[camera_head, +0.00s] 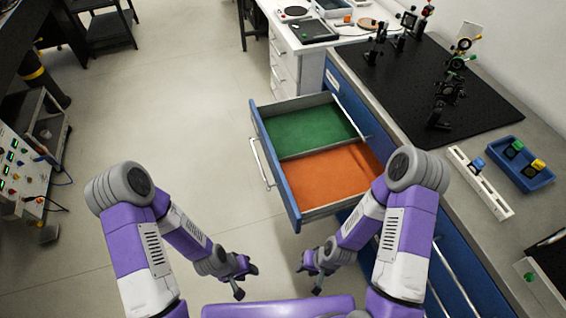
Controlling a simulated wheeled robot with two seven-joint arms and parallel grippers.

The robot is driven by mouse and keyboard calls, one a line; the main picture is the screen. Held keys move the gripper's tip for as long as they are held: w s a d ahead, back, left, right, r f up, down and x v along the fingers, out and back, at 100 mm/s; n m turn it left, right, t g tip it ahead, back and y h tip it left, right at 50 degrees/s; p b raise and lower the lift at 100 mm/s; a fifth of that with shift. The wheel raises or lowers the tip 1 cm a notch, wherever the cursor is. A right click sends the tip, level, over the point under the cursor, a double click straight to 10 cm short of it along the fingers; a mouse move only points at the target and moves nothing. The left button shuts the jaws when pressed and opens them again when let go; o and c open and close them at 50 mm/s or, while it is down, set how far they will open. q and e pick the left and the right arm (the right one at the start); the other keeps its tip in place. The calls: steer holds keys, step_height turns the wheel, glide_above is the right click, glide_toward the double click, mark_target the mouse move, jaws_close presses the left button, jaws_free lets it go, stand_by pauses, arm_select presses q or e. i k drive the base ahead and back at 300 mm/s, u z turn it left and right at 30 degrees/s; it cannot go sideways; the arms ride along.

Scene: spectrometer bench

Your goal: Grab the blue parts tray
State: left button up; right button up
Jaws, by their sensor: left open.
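The blue parts tray (522,177) lies on the grey bench top at the right, with a green-topped part (514,149) and a yellow-topped part (538,165) in it. My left gripper (246,279) hangs low in front of me, open and empty, far from the tray. My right gripper (313,279) hangs just to its right, also low and away from the tray. Its fingers look apart with nothing between them. Neither gripper touches anything.
An open drawer (289,206) with green and orange compartments juts out from the blue cabinet ahead. A white rail (489,192) with a blue-topped part stands left of the tray. A black breadboard (425,85) with optics lies behind. An instrument cart (20,165) stands left; floor between is clear.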

mark_target(518, 164)
steer(key=z, duration=2)
